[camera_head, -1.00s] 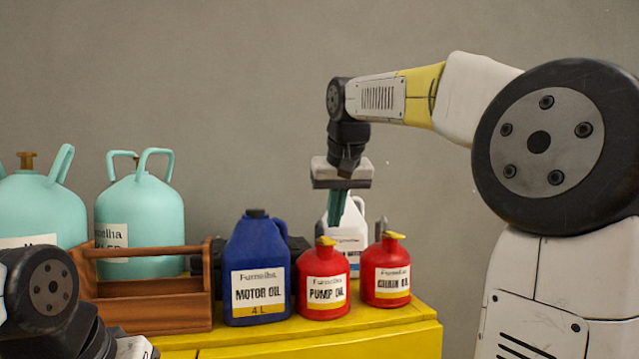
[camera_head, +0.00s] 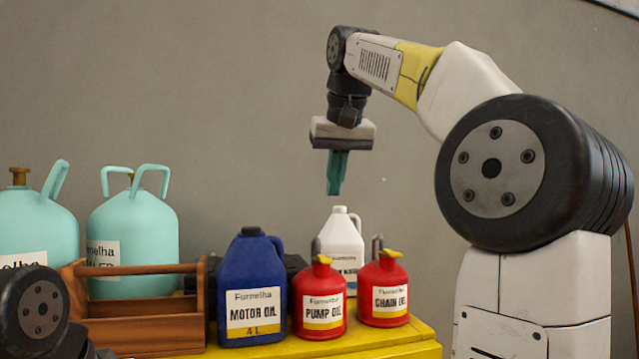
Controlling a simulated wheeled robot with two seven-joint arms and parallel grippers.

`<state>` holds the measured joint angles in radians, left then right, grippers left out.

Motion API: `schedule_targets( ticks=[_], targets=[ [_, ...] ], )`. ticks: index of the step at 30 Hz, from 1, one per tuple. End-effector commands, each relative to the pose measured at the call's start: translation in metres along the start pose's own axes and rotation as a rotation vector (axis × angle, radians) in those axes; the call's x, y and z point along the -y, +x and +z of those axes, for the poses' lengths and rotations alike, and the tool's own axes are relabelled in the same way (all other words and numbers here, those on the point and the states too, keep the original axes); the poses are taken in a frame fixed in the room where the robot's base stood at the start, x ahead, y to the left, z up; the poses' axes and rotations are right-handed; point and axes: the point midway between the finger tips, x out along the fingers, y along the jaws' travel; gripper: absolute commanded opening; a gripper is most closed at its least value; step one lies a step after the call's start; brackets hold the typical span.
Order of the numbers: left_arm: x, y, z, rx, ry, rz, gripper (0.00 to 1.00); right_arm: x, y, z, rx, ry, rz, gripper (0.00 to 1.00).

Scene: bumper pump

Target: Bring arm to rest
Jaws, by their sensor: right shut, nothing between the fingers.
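My right gripper (camera_head: 335,190) hangs fingers down above the bottles, with its teal fingers shut and nothing between them. It is clear of everything below it. My right arm (camera_head: 470,100) comes in from the right and arches over to it. Only a dark joint of my left arm (camera_head: 42,312) shows at the lower left; my left gripper is out of the picture.
A yellow cabinet top (camera_head: 405,335) bears a blue motor oil jug (camera_head: 252,285), red pump oil can (camera_head: 320,298), red chain oil can (camera_head: 386,290) and white jug (camera_head: 343,235). A wooden toolbox (camera_head: 145,310) and teal tanks (camera_head: 135,235) stand left. Above is free room.

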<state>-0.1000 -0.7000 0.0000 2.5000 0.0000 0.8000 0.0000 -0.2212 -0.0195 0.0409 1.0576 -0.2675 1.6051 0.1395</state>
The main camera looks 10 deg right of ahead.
Motion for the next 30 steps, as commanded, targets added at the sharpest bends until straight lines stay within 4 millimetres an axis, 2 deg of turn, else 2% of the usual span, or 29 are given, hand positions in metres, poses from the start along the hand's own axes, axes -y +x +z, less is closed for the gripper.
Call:
schedule_targets(
  ticks=[13,17,20,23,26,30],
  targets=[
    [0.000,0.000,0.000,0.000,0.000,0.000,0.00,0.000,0.000,0.000,0.000,0.000,0.000,0.00],
    [0.000,0.000,0.000,0.000,0.000,0.000,0.00,0.000,0.004,0.008,0.001,-0.007,-0.005,0.00],
    [0.000,0.000,0.000,0.000,0.000,0.000,0.00,0.000,0.015,0.027,0.001,-0.022,-0.019,0.00],
    [0.000,0.000,0.000,0.000,0.000,0.000,0.00,0.002,0.034,0.058,0.001,-0.040,-0.043,0.00],
    [0.000,0.000,0.000,0.000,0.000,0.000,0.00,0.005,0.058,0.097,-0.003,-0.051,-0.073,0.00],
    [0.000,0.000,0.000,0.000,0.000,0.000,0.00,0.011,0.095,0.160,-0.005,-0.050,-0.113,0.00]
  ],
)
